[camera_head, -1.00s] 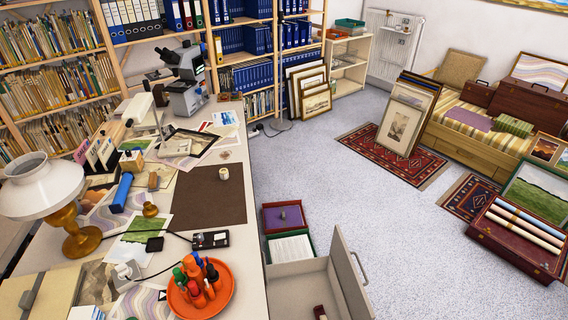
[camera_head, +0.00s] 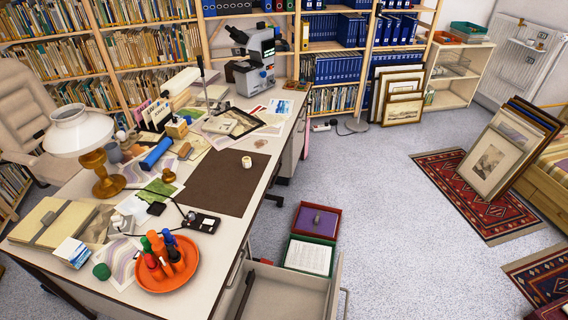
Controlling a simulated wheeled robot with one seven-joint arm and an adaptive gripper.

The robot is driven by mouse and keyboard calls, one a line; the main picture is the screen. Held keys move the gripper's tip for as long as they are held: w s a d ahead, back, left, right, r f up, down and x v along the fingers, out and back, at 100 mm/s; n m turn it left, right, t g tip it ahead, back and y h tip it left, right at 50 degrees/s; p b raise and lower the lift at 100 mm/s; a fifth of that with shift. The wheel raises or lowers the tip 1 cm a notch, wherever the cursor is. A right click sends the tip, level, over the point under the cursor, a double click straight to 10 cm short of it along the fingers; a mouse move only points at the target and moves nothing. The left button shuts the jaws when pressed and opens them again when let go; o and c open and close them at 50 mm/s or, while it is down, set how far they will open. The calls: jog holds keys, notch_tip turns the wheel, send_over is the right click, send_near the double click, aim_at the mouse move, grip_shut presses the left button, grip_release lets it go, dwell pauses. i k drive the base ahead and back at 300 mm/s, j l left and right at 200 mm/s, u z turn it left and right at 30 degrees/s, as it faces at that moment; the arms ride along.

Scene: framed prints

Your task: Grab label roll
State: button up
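A small white and tan roll (camera_head: 246,161), which looks like the label roll, stands on the brown mat (camera_head: 222,184) on the long desk. It is near the mat's upper right part, with bare mat around it. No part of my gripper shows in this view, so its state and position are hidden.
An orange tray (camera_head: 206,252) with several bottles stands at the desk's near end. A black device (camera_head: 201,222) with a cable lies near the mat. A microscope (camera_head: 254,62) stands at the far end. A drawer (camera_head: 284,296) is pulled out. Grey floor (camera_head: 385,235) to the right is clear.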

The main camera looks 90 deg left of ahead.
aim_at(246, 161)
jog(key=i+u, duration=0.3)
jog(key=i+l+u, duration=0.3)
jog(key=i+j+u, duration=0.15)
jog(key=u, duration=0.3)
jog(key=i+u, duration=0.65)
jog(key=u, duration=0.25)
jog(key=i+u, duration=0.3)
jog(key=u, duration=0.15)
jog(key=i+l+u, duration=0.2)
jog(key=u, duration=0.3)
jog(key=i+u, duration=0.3)
jog(key=u, duration=0.2)
jog(key=i+l+u, duration=0.15)
jog(key=u, duration=0.35)
jog(key=i+l+u, duration=0.25)
jog(key=u, duration=0.25)
jog(key=i+l+u, duration=0.25)
jog(key=u, duration=0.2)
jog(key=l, duration=0.1)
